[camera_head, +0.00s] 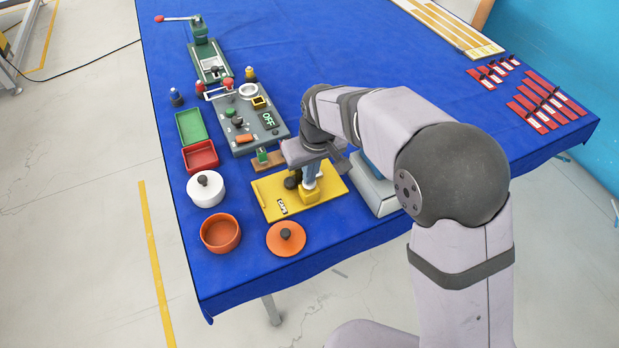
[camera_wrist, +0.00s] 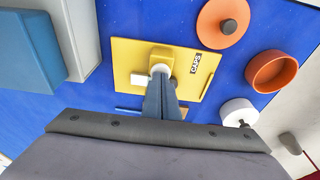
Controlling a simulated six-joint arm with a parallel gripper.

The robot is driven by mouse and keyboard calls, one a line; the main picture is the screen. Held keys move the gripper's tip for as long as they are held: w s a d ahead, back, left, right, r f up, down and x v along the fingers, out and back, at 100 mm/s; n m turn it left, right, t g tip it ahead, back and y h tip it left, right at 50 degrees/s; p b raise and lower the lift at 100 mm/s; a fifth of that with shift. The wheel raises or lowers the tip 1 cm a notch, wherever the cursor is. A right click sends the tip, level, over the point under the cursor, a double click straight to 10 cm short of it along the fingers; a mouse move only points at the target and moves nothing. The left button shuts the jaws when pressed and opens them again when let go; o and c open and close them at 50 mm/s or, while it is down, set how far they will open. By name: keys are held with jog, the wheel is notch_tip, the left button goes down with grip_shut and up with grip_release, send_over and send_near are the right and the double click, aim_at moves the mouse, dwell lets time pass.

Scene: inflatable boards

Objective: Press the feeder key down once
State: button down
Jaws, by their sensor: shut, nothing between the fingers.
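The yellow feeder board (camera_head: 270,193) with a "CAPS" label lies near the table's front edge, and the board also shows in the wrist view (camera_wrist: 130,58). On it stand a yellow block (camera_head: 309,195) and a dark round part (camera_head: 291,182). My gripper (camera_head: 310,184) is over the yellow block, its blue-grey fingers closed together and pointing down.
A grey control panel (camera_head: 265,130) reading "OFF" lies behind. A grey and blue box (camera_head: 374,190) stands close on the right.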

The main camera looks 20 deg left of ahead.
jog(key=shift+f+b, duration=0.35)
jog(key=shift+f, duration=0.35)
jog(key=shift+r, duration=0.15)
dwell(0.4)
notch_tip(320, 180, up, 9)
jog(key=p, duration=0.7)
jog(key=shift+p, duration=0.3)
dwell(0.7)
dwell(0.7)
jog(key=s+d+f+m+g+h, duration=0.1)
jog(key=s+d+f, duration=0.3)
jog(key=s+d, duration=0.2)
jog(key=s+d+f+g+h, duration=0.1)
jog(key=s+d+f, duration=0.3)
jog(key=s+d, duration=0.15)
jog(key=s+d+r+m+g+b, duration=0.1)
jog(key=s+d+m, duration=0.15)
jog(key=d, duration=0.55)
jog(key=s+d+r+m, duration=0.15)
jog(key=s+d, duration=0.25)
jog(key=d, duration=0.4)
jog(key=w+d+r+m+t, duration=0.1)
jog(key=w+d+m, duration=0.1)
jog(key=d+m, duration=0.2)
jog(key=shift+w+d+r+b, duration=0.25)
jog(key=shift+d+r+b, duration=0.1)
jog(key=shift+d, duration=0.4)
